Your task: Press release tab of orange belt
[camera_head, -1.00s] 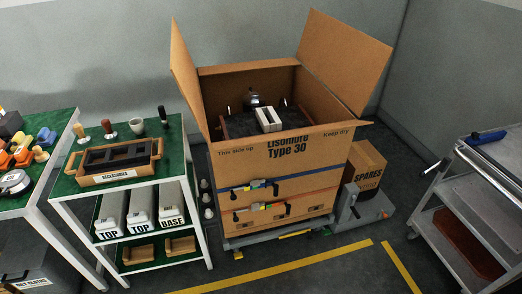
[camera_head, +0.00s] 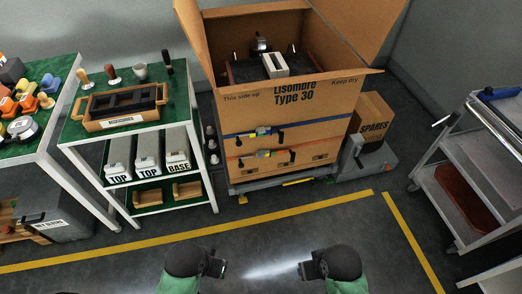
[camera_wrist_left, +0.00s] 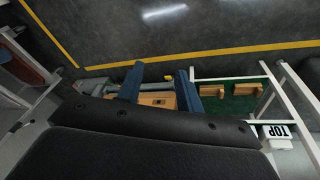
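The orange belt (camera_head: 310,145) runs around the lower part of the large cardboard box (camera_head: 335,98). Its buckle (camera_head: 262,154), with yellow and dark parts, sits on the box's front face; the release tab is too small to make out. A blue belt (camera_head: 300,124) with a similar buckle runs above it. My left gripper (camera_head: 219,268) is out in front of the box, apart from it. In the left wrist view its two blue fingers (camera_wrist_left: 159,92) are spread with nothing between them. My right gripper (camera_head: 304,270) is to its right, also away from the box; its opening is unclear.
A shelf cart (camera_head: 130,130) with an accessories tray and labelled containers stands left of the box. A small SPARES box (camera_head: 372,122) stands to the right, and a grey trolley (camera_head: 470,165) farther right. The floor between my grippers and the box is clear, crossed by yellow tape (camera_head: 270,218).

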